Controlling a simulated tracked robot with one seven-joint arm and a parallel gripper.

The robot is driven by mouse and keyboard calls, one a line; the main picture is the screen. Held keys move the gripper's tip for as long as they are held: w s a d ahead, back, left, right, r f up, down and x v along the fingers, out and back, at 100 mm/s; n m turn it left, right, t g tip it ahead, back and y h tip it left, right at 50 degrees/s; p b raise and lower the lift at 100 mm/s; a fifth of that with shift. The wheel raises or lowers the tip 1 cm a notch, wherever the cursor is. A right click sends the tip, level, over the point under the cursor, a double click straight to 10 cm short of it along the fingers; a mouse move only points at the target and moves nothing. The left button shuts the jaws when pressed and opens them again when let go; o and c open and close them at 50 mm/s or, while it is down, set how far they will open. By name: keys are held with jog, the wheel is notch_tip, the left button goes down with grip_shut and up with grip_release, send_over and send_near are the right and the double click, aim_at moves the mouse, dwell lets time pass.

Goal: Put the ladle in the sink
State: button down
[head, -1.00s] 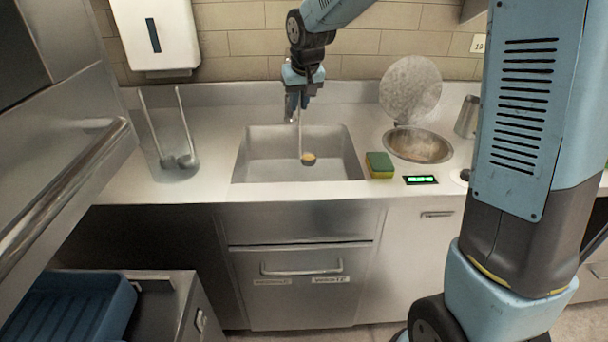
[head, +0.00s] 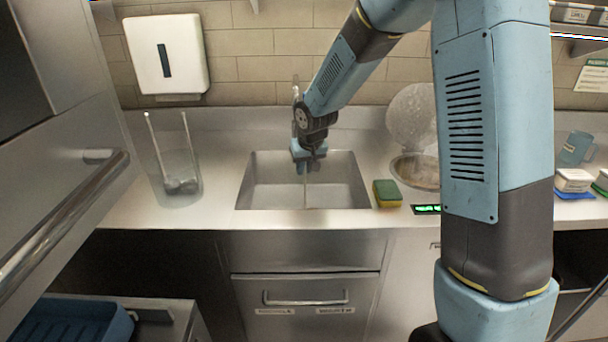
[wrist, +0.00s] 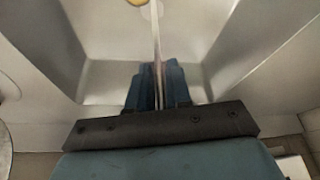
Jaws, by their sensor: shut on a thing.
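The sink (head: 262,196) is a steel basin set in the counter in the middle of the head view. My gripper (head: 307,168) is over the basin, pointing down, shut on the thin handle of the ladle (head: 305,190). In the head view the handle hangs down into the basin, and the ladle's bowl cannot be made out. In the wrist view the jaws (wrist: 158,92) close around the handle, and the yellowish bowl (wrist: 136,2) shows at the top edge, within the sink walls. I cannot tell whether the bowl touches the sink floor.
A clear container (head: 178,165) with more utensils stands left of the sink. A green and yellow sponge (head: 387,194) and a small green display (head: 427,209) lie to its right. A round well (head: 415,172) with a raised lid (head: 411,115) is behind them, partly hidden by my arm.

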notch_tip(320, 180, down, 2)
jog(key=shift+f, duration=0.25)
jog(key=c, duration=1)
grip_release()
jog(key=shift+c, duration=0.2)
jog(key=shift+r, duration=0.1)
jog(key=v, duration=1.2)
jog(key=shift+s+d, duration=0.1)
jog(key=shift+s, duration=0.05)
